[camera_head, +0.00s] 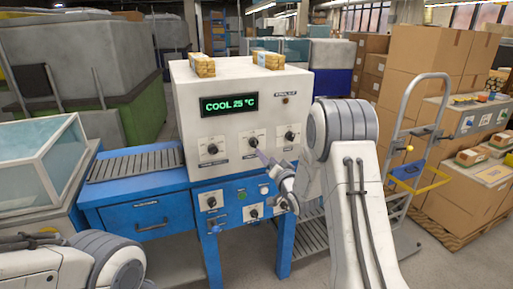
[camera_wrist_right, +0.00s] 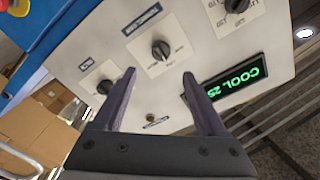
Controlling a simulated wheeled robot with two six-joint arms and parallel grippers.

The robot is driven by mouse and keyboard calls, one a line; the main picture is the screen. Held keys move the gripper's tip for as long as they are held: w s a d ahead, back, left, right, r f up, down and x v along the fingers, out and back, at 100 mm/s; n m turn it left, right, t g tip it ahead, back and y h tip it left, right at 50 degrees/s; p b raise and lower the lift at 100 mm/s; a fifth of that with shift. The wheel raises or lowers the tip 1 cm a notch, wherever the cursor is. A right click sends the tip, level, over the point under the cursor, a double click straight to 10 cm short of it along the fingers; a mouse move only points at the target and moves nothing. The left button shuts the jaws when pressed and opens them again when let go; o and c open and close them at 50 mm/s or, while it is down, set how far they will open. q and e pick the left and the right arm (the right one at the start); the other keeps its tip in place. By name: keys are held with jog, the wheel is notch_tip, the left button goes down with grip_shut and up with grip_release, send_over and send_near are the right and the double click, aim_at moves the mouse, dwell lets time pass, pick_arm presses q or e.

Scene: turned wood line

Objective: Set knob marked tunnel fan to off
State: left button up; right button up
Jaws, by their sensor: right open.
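The white control box carries a row of three black knobs: a left knob (camera_head: 212,149), a middle knob (camera_head: 253,142) and a right knob (camera_head: 290,136). My right gripper (camera_head: 272,162) is open and empty, in front of the panel just below the middle knob. In the right wrist view the open fingers (camera_wrist_right: 159,74) point at the panel, with the middle knob (camera_wrist_right: 161,50) beyond and between their tips, apart from them. My left gripper is out of view.
A green display (camera_head: 229,104) reads COOL 25 °C. A blue lower panel has more knobs (camera_head: 211,202) and buttons (camera_head: 264,190). A roller conveyor (camera_head: 135,163) lies left. A hand truck (camera_head: 407,140) and cardboard boxes (camera_head: 425,60) stand right. Wood bundles (camera_head: 202,66) sit on top.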

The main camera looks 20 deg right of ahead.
aim_at(256, 144)
jog(key=w+p, duration=0.1)
jog(key=w, duration=0.4)
jog(key=w+p, duration=0.1)
jog(key=w, duration=0.4)
jog(key=shift+a, duration=0.2)
grip_shut()
jog(key=shift+f+n+b, duration=0.15)
jog(key=shift+n+b, duration=0.45)
jog(key=shift+b, duration=0.3)
jog(key=n+b, duration=0.8)
jog(key=b, duration=0.1)
jog(key=shift+a, duration=0.1)
jog(key=shift+n+b, duration=1.4)
